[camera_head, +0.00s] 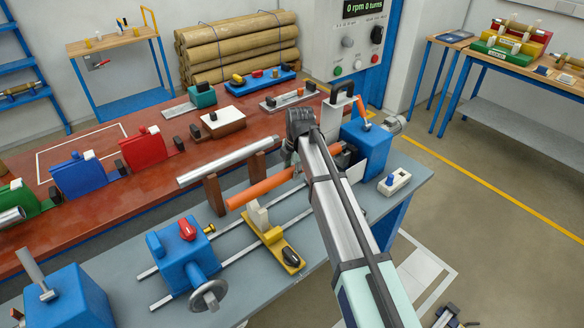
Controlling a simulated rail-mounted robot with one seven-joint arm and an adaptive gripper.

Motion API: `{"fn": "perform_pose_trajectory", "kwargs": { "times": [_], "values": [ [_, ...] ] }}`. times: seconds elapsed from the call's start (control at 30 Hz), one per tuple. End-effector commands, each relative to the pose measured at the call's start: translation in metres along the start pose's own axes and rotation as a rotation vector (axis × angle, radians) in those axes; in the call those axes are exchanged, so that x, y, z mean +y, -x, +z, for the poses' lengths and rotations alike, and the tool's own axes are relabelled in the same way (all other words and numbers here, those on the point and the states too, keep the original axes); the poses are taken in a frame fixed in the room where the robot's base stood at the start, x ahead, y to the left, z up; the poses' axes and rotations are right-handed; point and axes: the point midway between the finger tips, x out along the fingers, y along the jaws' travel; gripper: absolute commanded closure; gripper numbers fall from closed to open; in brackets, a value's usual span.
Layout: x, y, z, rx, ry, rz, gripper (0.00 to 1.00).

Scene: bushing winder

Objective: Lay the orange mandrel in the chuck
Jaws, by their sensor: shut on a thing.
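The orange mandrel (262,187) is a long rod lying roughly level above the grey winder bed, its near left end by the pale V-shaped rest (259,214) on a yellow base. I cannot tell whether it touches that rest. My gripper (292,163) is shut on the mandrel towards its far right part, mostly hidden behind my own arm. The blue headstock (371,146) stands beyond, at the mandrel's right end. The chuck on its left face is largely hidden by my arm, so I cannot tell whether the mandrel's end lies in it.
A silver bar (215,164) lies on two brown posts just behind the mandrel. A blue tailstock (184,252) with a handwheel stands front left on the rails. The red table (135,190) behind holds coloured blocks. A white switch box (393,183) sits right of the headstock.

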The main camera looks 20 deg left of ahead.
Motion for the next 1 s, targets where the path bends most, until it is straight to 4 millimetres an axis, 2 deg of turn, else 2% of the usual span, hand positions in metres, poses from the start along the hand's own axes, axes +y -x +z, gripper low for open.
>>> {"fn": "perform_pose_trajectory", "kwargs": {
  "times": [0.6, 1.0],
  "values": [
    [-0.006, -0.04, 0.0, 0.0, 0.0, 0.001, 1.0],
    [-0.007, -0.047, 0.0, 0.0, 0.0, 0.001, 1.0]
  ]
}}
